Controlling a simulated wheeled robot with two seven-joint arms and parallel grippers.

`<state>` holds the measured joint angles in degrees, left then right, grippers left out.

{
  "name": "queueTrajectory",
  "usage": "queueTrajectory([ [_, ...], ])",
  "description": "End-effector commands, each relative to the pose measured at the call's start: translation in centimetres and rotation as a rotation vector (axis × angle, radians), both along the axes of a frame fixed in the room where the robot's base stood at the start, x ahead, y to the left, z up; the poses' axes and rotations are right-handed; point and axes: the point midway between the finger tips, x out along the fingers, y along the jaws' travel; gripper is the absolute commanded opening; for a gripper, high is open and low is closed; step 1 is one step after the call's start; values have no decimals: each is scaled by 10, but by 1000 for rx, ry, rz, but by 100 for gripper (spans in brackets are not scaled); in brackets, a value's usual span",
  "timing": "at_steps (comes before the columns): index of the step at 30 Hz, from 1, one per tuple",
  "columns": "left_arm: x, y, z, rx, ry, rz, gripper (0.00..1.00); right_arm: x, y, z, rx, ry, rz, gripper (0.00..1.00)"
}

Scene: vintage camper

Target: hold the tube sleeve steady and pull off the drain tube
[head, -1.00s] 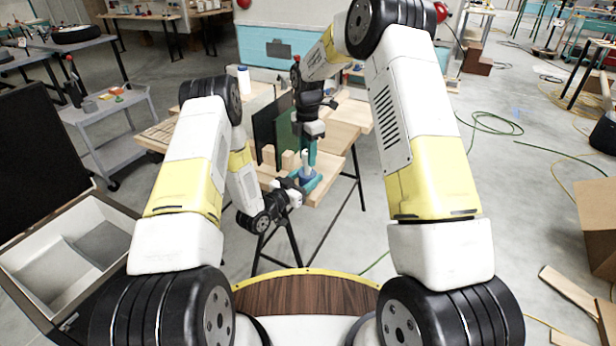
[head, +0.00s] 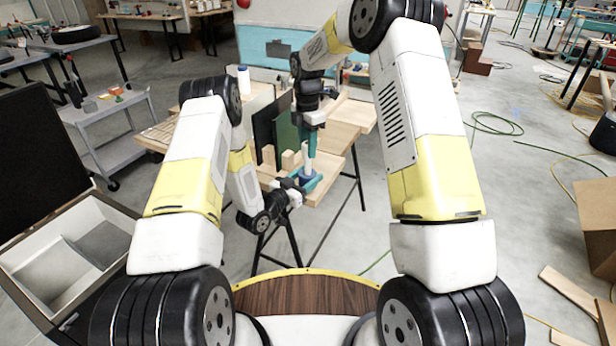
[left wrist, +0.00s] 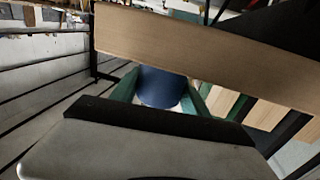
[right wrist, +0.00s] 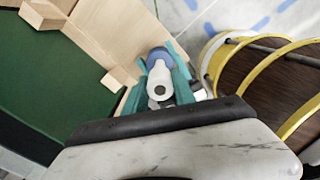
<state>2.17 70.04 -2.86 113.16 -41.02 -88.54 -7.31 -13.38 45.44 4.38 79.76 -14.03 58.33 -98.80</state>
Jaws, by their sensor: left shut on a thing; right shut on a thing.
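The blue tube sleeve (head: 307,174) stands at the front edge of the wooden bench in the head view. My left gripper (head: 305,184) is shut on it from the left; its teal fingers flank the blue sleeve (left wrist: 160,87) in the left wrist view. The white drain tube (head: 309,161) rises upright above the sleeve. My right gripper (head: 311,147) is shut on the tube from above. In the right wrist view the tube's round open end (right wrist: 160,88) lies between the teal fingers, with the blue sleeve (right wrist: 158,58) beyond. I cannot tell whether the tube's lower end is still inside the sleeve.
A dark green upright panel (head: 286,138) and wooden blocks (head: 288,160) stand on the bench (head: 336,165) just left of the tube. A white bottle (head: 243,79) is at the back. A wooden edge (left wrist: 190,45) crosses the left wrist view close above the sleeve.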

Motion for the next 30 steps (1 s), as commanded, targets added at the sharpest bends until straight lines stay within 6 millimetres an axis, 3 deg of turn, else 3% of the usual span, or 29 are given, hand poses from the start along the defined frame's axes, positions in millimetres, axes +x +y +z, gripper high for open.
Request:
queueTrajectory([
  [8, 0, 0, 0, -1, -1, 0, 7, 0, 0, 2, 1, -1, 0, 0],
  [22, 0, 0, 0, -1, -1, 0, 7, 1, 0, 36, 1, -2, -1, 0],
  [30, 0, 0, 0, -1, -1, 0, 7, 0, 0, 40, 0, 0, 0, 0],
])
